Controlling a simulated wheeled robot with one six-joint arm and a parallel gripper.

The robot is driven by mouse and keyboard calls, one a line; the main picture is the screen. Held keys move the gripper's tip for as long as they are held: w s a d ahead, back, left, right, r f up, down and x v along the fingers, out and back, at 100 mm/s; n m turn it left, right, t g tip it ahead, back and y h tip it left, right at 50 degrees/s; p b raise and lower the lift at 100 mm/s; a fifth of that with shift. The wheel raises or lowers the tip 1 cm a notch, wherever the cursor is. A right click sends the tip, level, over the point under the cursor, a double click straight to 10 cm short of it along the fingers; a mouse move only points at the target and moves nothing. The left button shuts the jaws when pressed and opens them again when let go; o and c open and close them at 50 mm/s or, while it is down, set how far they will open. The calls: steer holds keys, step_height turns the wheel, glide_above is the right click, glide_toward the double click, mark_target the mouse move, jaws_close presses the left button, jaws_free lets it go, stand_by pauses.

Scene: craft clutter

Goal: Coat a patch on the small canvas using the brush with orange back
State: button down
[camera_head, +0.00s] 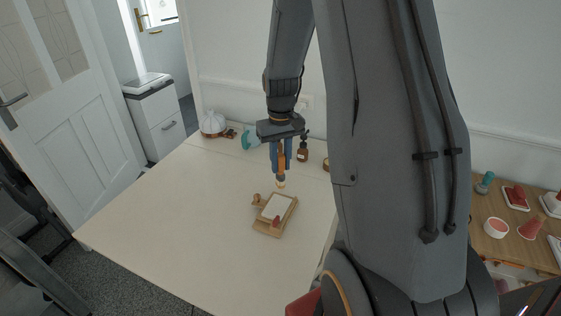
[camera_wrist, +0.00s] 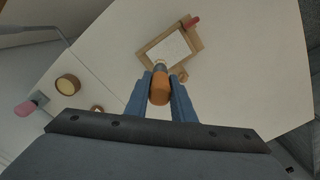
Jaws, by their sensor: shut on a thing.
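My gripper (camera_head: 281,150) is shut on the orange-backed brush (camera_head: 281,160) and holds it pointing down above the table. In the wrist view, the brush's orange end (camera_wrist: 160,88) shows between my blue fingers. The small canvas (camera_head: 277,207) is a white panel on a wooden board. The brush tip is at or just above the canvas's far edge; I cannot tell whether it touches. In the wrist view, the canvas (camera_wrist: 172,47) lies just beyond the brush, with a plain white face. The brush's bristles are mostly hidden there.
A small red item (camera_head: 276,220) and a wooden knob (camera_head: 257,198) sit at the board. A brown bottle (camera_head: 302,152), a teal item (camera_head: 250,139) and a white rounded object (camera_head: 213,123) stand at the table's back. The table's left and front (camera_head: 170,215) are clear.

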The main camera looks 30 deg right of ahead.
mark_target(281, 174)
steer(key=shift+s+p, duration=0.15)
steer(key=shift+p, duration=0.15)
steer(key=shift+f+b, duration=1.35)
steer(key=shift+f, duration=1.45)
steer(key=shift+f, duration=0.25)
steer(key=shift+f, duration=0.45)
steer(key=shift+p, duration=1.05)
stand_by(1.8)
steer(key=shift+s+a+p, duration=0.65)
steer(key=shift+s+a, duration=0.2)
steer(key=shift+a, duration=0.3)
steer(key=shift+a, duration=0.1)
